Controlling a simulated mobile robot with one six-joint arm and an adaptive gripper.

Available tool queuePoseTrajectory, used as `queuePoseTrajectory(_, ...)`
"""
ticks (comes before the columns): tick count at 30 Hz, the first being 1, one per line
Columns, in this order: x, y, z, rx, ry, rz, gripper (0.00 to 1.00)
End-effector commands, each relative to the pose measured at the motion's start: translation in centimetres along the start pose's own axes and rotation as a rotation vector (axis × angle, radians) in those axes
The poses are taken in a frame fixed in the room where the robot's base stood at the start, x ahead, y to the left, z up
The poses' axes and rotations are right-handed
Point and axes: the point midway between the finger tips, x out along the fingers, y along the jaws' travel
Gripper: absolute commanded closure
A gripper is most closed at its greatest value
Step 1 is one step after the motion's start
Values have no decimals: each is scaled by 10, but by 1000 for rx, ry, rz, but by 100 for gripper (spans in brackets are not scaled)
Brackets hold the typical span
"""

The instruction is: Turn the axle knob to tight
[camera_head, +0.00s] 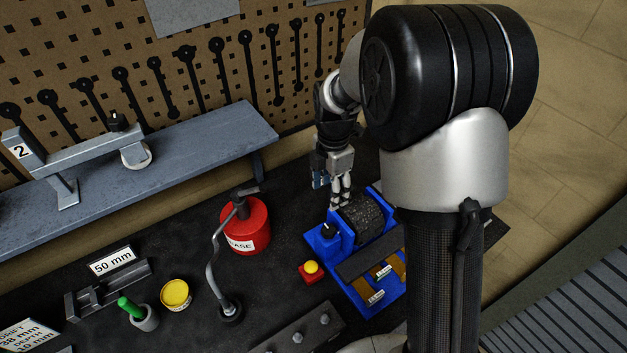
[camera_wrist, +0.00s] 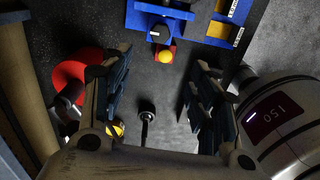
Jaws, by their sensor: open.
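A blue device (camera_head: 314,248) stands on the dark bench and carries a dark, rough roller (camera_head: 364,216). A black knob (camera_head: 330,231) with a pale mark sits on its left block. It looks like the axle knob. In the wrist view the knob (camera_wrist: 160,32) shows near the top, on the blue body (camera_wrist: 140,18). I cannot read its setting. My gripper (camera_head: 340,190) hangs just behind the device, pointing down. It is open, and its fingers (camera_wrist: 160,62) stand wide apart with nothing between them. The knob lies beyond the fingertips and looks untouched.
A yellow button on a red base (camera_head: 309,270) is beside the device. A red grease can (camera_head: 246,228) and a curved lever arm (camera_head: 211,265) stand to the left. A grey shelf (camera_head: 200,137) and pegboard are behind. Yellow labelled plates (camera_head: 378,272) lie on the device's front.

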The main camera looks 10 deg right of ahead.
Motion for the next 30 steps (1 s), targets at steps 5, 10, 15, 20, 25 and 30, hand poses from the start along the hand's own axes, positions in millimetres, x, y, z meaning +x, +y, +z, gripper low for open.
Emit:
queuePoseTrajectory(5, 13, 3, 1, -48, 4, -10, 45)
queuePoseTrajectory(10, 39, 2, 1, -47, 5, -14, 45)
queuePoseTrajectory(15, 76, 2, 1, -46, 5, -13, 45)
queuePoseTrajectory(20, 112, 1, 0, -45, 5, -13, 45)
queuePoseTrajectory(25, 146, 1, 0, -45, 5, -12, 45)
queuePoseTrajectory(30, 169, 1, 0, -45, 4, -11, 45)
